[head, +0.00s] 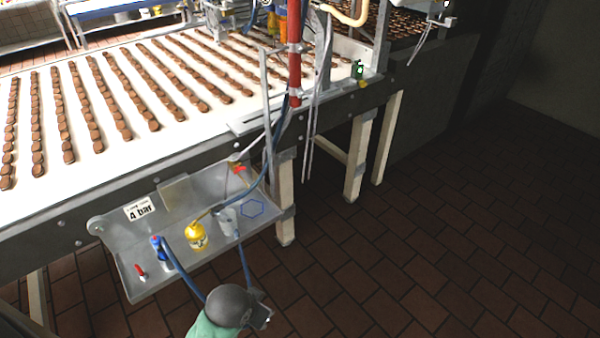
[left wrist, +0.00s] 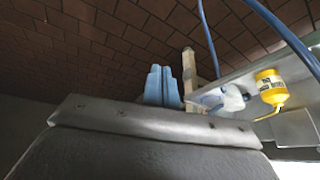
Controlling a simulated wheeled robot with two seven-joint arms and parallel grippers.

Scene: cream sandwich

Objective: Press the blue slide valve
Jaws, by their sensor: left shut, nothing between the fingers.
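A blue valve-like fitting (head: 160,250) stands at the left of the grey metal tray (head: 120,236) under the conveyor in the head view. A blue hose runs from it toward the floor. I cannot tell surely that it is the slide valve. My left arm's dark wrist shows at the bottom of the head view, in front of the tray and below it; its fingertips are not clear there. In the left wrist view, my left gripper (left wrist: 161,86) has its two pale blue fingers together, with nothing between them, left of the tray fittings. My right gripper is not in view.
The tray also bears a yellow canister (head: 196,236), also in the left wrist view (left wrist: 269,88), a clear cup-like fitting (head: 228,222), and red parts (head: 140,271). Hoses hang near my wrist. Conveyor legs (head: 285,205) stand at right; the tiled floor (head: 430,240) beyond is clear.

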